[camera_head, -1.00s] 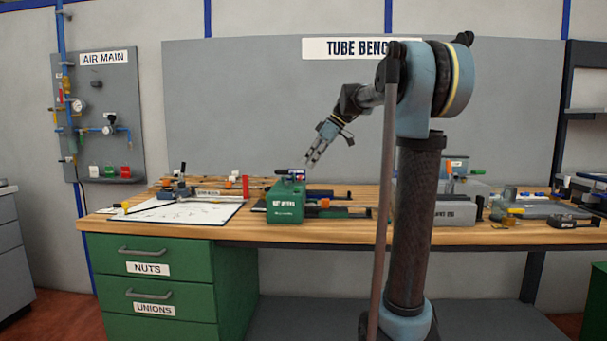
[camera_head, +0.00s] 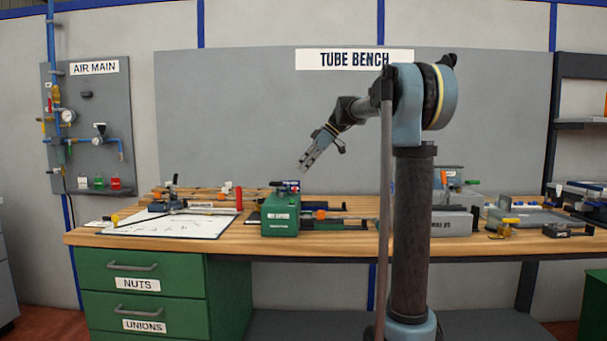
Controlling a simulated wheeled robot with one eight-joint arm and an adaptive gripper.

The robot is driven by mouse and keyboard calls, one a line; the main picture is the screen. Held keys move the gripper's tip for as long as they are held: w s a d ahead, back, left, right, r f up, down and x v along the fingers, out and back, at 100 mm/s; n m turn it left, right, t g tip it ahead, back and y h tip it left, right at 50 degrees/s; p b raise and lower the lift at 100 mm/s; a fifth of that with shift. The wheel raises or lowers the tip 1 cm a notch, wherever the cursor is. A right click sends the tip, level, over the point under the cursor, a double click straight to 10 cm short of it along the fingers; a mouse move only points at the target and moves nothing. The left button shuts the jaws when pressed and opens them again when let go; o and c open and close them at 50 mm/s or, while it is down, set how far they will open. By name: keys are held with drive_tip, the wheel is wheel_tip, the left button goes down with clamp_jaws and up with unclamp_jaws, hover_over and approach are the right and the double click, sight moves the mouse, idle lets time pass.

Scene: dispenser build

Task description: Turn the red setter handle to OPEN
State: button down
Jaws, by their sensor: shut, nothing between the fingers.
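A green box-shaped unit (camera_head: 280,223) with a small white label, too small to read surely, stands at the front of the bench. A dark lever with small red and blue parts (camera_head: 290,185) lies across its top. A red upright bar (camera_head: 239,199) stands just left of the unit. I cannot tell which of these red parts is the setter handle, and no OPEN mark is readable. My gripper (camera_head: 305,166) is shut and empty, pointing down and left. In the picture it is just above the unit's top, apart from it.
The wooden bench (camera_head: 150,240) holds a white sheet (camera_head: 190,227) with tools at left. A grey box (camera_head: 452,222) and a grey tray (camera_head: 527,217) stand at right. The AIR MAIN panel (camera_head: 93,150) hangs on the left wall.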

sight(295, 192)
drive_tip(key=x, duration=0.8)
drive_tip(key=shift+a+f, duration=0.15)
drive_tip(key=shift+f, duration=0.1)
